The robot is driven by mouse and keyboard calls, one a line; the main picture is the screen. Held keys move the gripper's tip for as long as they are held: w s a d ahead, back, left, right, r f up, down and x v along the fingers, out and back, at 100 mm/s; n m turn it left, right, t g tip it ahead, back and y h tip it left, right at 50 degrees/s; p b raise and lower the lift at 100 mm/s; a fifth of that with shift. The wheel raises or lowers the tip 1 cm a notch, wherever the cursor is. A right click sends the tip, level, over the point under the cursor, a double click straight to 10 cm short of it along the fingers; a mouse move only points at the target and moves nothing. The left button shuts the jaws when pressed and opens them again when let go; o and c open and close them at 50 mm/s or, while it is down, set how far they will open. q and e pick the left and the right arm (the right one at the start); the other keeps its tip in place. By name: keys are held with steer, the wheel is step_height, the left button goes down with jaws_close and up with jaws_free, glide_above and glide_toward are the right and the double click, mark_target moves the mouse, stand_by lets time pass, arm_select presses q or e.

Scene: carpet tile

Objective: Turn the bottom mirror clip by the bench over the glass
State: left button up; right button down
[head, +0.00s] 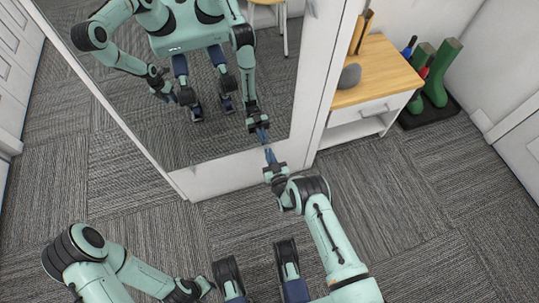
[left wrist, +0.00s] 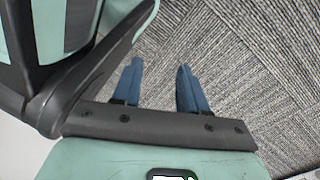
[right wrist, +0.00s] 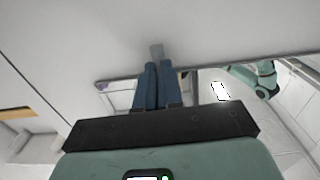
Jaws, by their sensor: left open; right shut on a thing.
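The mirror (head: 200,125) stands upright in a white frame and reflects my body. My right gripper (head: 269,156) is at the mirror's lower edge, near its bench-side corner. In the right wrist view its blue fingers (right wrist: 158,66) are shut on a small grey clip (right wrist: 157,50). The clip's visible part lies against the white frame; the fingers hide the rest, so I cannot tell whether any of it covers the glass. In the left wrist view my left gripper (left wrist: 158,72) is open and empty above the carpet, well away from the mirror.
The bench (head: 374,74) has a wooden top and a white drawer, just right of the mirror. A grey rounded object (head: 349,76) sits on it. Green boots (head: 436,75) stand on a dark tray beyond. The carpet (head: 420,215) at right is clear.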

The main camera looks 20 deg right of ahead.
steer(key=c, duration=1.3)
jaws_free()
steer(key=shift+s, duration=0.1)
arm_select(q)
steer(key=w+d+r+t+p, duration=0.1)
steer(key=w+r+t+p, duration=0.2)
steer(key=w+r, duration=0.4)
steer(key=shift+w+d+r+m+p, duration=0.15)
steer(key=shift+w+m+p, duration=0.15)
steer(key=shift+w+p, duration=0.65)
arm_select(e)
steer(key=s, duration=1.3)
steer(key=shift+s+d, duration=0.15)
steer(key=shift+d, duration=0.1)
